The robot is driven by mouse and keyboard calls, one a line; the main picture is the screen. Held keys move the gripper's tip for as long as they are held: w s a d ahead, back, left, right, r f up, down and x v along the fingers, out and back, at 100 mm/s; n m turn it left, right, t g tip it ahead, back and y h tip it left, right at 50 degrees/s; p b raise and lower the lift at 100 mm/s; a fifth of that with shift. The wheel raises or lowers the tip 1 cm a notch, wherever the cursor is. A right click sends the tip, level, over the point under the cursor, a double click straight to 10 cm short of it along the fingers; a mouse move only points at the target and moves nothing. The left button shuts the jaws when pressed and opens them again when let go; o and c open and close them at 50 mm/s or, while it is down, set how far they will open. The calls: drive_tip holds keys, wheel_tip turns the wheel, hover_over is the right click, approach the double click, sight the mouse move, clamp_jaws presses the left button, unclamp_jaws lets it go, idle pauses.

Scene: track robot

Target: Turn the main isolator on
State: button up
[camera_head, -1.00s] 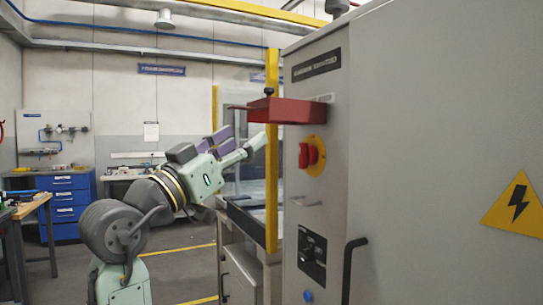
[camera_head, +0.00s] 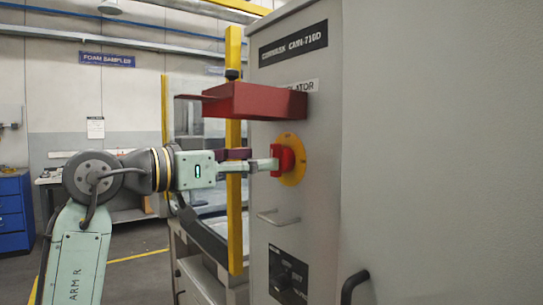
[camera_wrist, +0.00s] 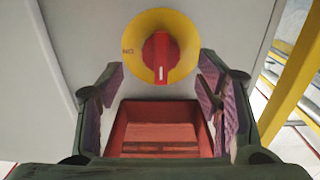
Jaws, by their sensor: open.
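The main isolator is a red rotary knob (camera_head: 286,159) on a round yellow plate (camera_head: 297,148), on the grey cabinet's face. My gripper (camera_head: 268,163) is at the knob's front, its fingers pointing at it. In the wrist view, the gripper (camera_wrist: 161,84) is open, its purple-padded fingers spread left and right with nothing held. The knob (camera_wrist: 161,55) appears ahead between the fingertips, with a white mark at its lower end in that view. I cannot tell whether a finger touches the knob. The marking on the plate (camera_wrist: 184,28) is too small to read surely.
A red hood (camera_head: 255,101) juts from the cabinet (camera_head: 390,120) just above the knob, close over my gripper. A yellow post (camera_head: 234,215) stands beside my gripper.

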sight(280, 160)
drive_tip(key=shift+p+x, duration=0.4)
drive_tip(key=shift+x, duration=2)
drive_tip(key=c, duration=1.2)
